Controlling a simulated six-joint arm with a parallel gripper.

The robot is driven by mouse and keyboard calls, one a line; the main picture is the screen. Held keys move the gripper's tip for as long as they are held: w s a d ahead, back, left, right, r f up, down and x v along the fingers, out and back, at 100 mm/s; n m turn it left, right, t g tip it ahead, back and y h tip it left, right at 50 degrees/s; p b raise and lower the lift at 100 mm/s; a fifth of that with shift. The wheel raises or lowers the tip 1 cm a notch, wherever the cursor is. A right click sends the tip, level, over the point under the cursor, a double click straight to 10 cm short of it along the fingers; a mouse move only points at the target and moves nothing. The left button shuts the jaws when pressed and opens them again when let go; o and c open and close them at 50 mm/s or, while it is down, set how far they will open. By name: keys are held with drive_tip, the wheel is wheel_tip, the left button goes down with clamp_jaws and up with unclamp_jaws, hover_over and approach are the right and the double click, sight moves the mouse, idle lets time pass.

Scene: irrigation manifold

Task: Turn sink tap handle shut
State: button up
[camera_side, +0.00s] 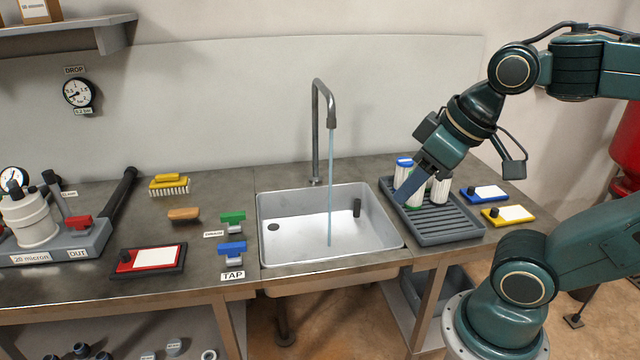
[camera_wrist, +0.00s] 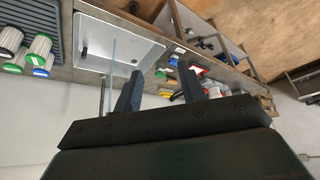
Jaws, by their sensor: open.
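The blue tap handle (camera_side: 232,248) sits on the bench left of the sink, above a label reading TAP. A thin stream of water (camera_side: 331,190) runs from the grey spout (camera_side: 318,95) into the steel sink (camera_side: 272,250). My gripper (camera_side: 409,187) is over the drying tray right of the sink, well apart from the handle. In the wrist view my gripper (camera_wrist: 158,84) shows two spread fingers with nothing between them. The blue handle (camera_wrist: 173,61) looks small and far beyond them there.
A green handle (camera_side: 232,217) stands just behind the blue one. White filter cartridges (camera_side: 440,190) stand in the ribbed tray (camera_side: 450,237) near my gripper. A red-framed card (camera_side: 150,258), a wooden block (camera_side: 184,214) and a yellow brush (camera_side: 169,184) lie left of the handles.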

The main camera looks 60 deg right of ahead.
drive_tip(key=w+r+n+g, duration=0.2)
drive_tip(key=w+r, duration=0.2)
drive_tip(key=w, duration=0.8)
drive_tip(key=n+g, duration=0.4)
drive_tip(key=n, duration=0.3)
hover_over(232, 245)
wheel_tip(232, 245, down, 19)
drive_tip(key=shift+w+f, duration=0.1)
drive_tip(key=shift+f, duration=0.3)
drive_tip(key=shift+f, duration=0.1)
wheel_tip(232, 245, down, 14)
drive_tip(key=shift+r, duration=0.2)
